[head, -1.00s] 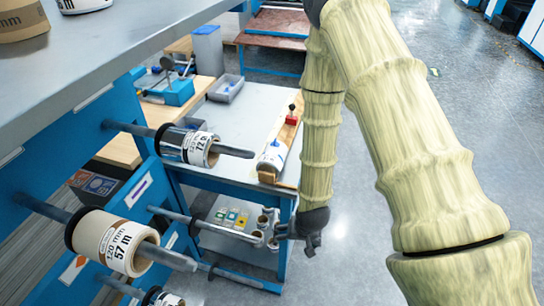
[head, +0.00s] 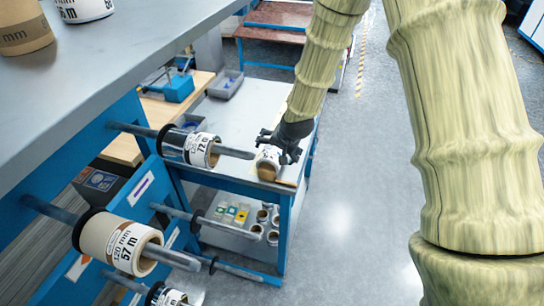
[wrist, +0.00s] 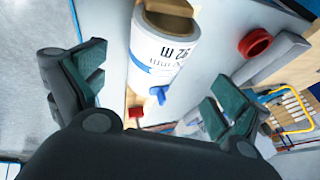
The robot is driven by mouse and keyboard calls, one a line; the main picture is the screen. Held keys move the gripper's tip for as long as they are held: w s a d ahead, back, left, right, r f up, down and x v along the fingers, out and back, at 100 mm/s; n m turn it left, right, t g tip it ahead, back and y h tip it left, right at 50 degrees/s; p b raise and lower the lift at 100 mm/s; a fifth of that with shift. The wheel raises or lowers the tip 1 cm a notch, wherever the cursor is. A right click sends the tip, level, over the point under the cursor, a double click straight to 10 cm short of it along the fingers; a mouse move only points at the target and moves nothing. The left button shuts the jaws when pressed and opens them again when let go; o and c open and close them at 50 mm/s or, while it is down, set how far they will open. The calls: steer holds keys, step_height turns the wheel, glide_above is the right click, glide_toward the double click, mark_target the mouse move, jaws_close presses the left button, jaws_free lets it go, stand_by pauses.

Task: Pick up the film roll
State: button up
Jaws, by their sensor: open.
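A white film roll with black print and a brown core (wrist: 168,48) lies on its side on a wooden board in the wrist view. In the head view the roll (head: 267,160) is at the front end of the grey worktable, partly hidden by my gripper. My gripper (head: 284,142) is just above and beside it. In the wrist view my gripper (wrist: 158,92) is open, with one dark green-padded finger to each side of the roll's line. I see no contact between fingers and roll.
Rolls sit on pegs of the blue rack at left, including one marked 77 m (head: 188,148) and one marked 57 m (head: 112,240). More rolls stand on the lower shelf (head: 232,236). A red ring (wrist: 256,43) lies near the roll. Open floor is at right.

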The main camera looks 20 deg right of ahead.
mark_target(275, 152)
steer(key=shift+p+x, duration=0.3)
steer(key=shift+x, duration=1.15)
steer(key=shift+d+p+x, duration=0.15)
steer(key=shift+p+x, duration=0.4)
steer(key=shift+x, duration=0.4)
steer(key=shift+d+p+x, duration=0.2)
steer(key=shift+p+x, duration=0.3)
steer(key=shift+x, duration=0.45)
steer(key=shift+w+f, duration=0.4)
steer(key=shift+f, duration=0.15)
steer(key=shift+f, duration=0.3)
steer(key=c, duration=1.3)
steer(key=shift+r, duration=0.15)
